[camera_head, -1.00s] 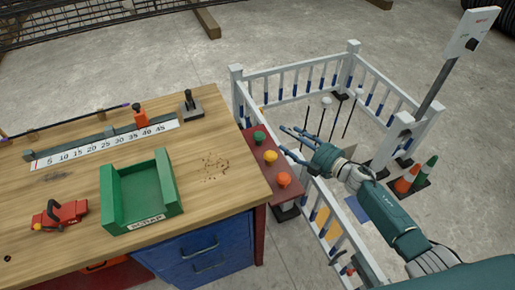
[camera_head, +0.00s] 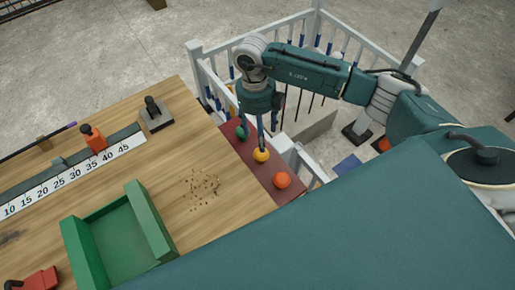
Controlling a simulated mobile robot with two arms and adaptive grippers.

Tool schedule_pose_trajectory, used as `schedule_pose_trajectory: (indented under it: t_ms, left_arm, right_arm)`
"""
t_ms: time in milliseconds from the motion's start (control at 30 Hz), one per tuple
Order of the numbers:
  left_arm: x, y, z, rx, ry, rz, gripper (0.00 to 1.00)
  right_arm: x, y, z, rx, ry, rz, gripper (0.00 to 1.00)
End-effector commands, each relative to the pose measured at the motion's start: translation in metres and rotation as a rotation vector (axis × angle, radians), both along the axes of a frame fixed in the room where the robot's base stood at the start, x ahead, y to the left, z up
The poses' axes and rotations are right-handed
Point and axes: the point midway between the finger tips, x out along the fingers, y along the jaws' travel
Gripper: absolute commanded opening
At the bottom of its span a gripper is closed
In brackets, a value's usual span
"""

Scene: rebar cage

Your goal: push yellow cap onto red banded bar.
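The yellow cap (camera_head: 261,155) sits on the dark red shelf at the table's right edge, between a green cap (camera_head: 241,134) and an orange cap (camera_head: 282,180). My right gripper (camera_head: 261,138) points down right over the yellow cap, its slim fingers apart. One fingertip overlaps the cap's top in the picture; I cannot tell whether they touch. Several thin dark upright bars (camera_head: 298,105) stand inside the white fence, partly behind my arm. I cannot make out a red band on any of them. My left gripper is not in view.
The white fence (camera_head: 208,75) rises close behind the shelf (camera_head: 262,172). The wooden table (camera_head: 190,135) holds a green tray (camera_head: 75,245), a ruler strip (camera_head: 80,175), a red clamp-like tool (camera_head: 40,280) and a black-handled block (camera_head: 155,115). My own teal arm hides the lower right.

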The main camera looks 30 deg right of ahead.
Motion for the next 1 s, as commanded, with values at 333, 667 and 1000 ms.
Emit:
schedule_pose_trajectory:
  t_ms: [333, 667, 1000]
  left_arm:
    - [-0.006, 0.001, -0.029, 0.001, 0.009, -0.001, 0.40]
    - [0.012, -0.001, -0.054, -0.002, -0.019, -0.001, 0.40]
    - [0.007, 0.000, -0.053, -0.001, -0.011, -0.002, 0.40]
  right_arm:
    - [-0.006, 0.002, -0.046, 0.005, 0.001, 0.000, 0.63]
    - [-0.014, 0.006, -0.091, 0.006, 0.001, 0.000, 0.63]
    - [-0.014, 0.006, -0.091, 0.006, 0.000, 0.000, 0.49]
